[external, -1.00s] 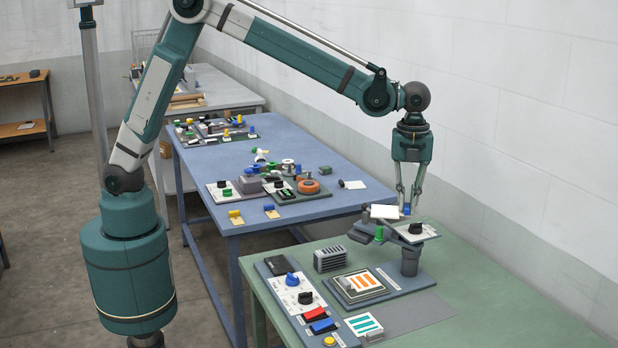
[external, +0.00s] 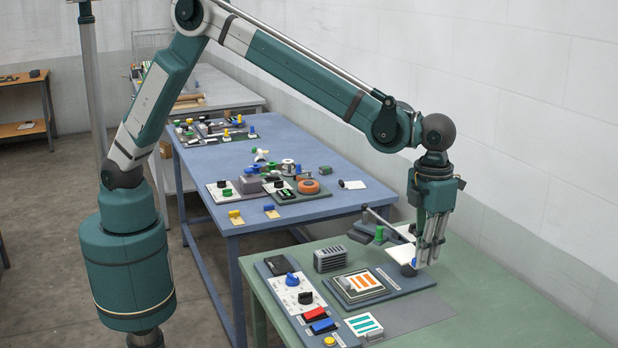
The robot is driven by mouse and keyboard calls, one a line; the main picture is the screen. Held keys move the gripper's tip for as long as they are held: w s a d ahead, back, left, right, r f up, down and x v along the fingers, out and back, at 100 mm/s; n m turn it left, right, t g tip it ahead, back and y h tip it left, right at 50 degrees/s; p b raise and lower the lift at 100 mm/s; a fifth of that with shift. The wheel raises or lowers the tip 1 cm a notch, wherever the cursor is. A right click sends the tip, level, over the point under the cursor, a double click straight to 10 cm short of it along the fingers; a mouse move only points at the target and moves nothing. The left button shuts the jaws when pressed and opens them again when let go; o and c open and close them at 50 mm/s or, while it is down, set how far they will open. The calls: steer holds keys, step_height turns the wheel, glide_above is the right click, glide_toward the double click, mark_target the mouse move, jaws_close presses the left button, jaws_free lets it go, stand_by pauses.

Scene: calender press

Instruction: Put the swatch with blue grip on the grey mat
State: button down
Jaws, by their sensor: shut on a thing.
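My gripper (external: 426,262) is shut on the blue grip (external: 416,263) of a white swatch (external: 402,254). The swatch is low, beside the press at the right of the green table, and partly hidden by my fingers. I cannot tell whether it touches anything there. The grey mat (external: 415,314) lies flat on the green table, nearer the camera than my gripper, and its visible surface is bare.
The press base (external: 420,281) carries a framed plate with an orange-striped sheet (external: 362,282). A dark lever with a green knob (external: 379,234) stands behind it. A control panel (external: 296,296) and a teal-striped swatch (external: 363,325) lie left of the mat.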

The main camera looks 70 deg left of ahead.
glide_above(414, 328)
step_height(414, 328, down, 10)
steer(key=shift+d, duration=0.1)
stand_by(0.4)
steer(key=shift+f, duration=3.05)
steer(key=shift+f, duration=1.85)
steer(key=shift+f, duration=0.15)
steer(key=c, duration=2.8)
jaws_free()
steer(key=o, duration=0.3)
steer(key=shift+o, duration=0.2)
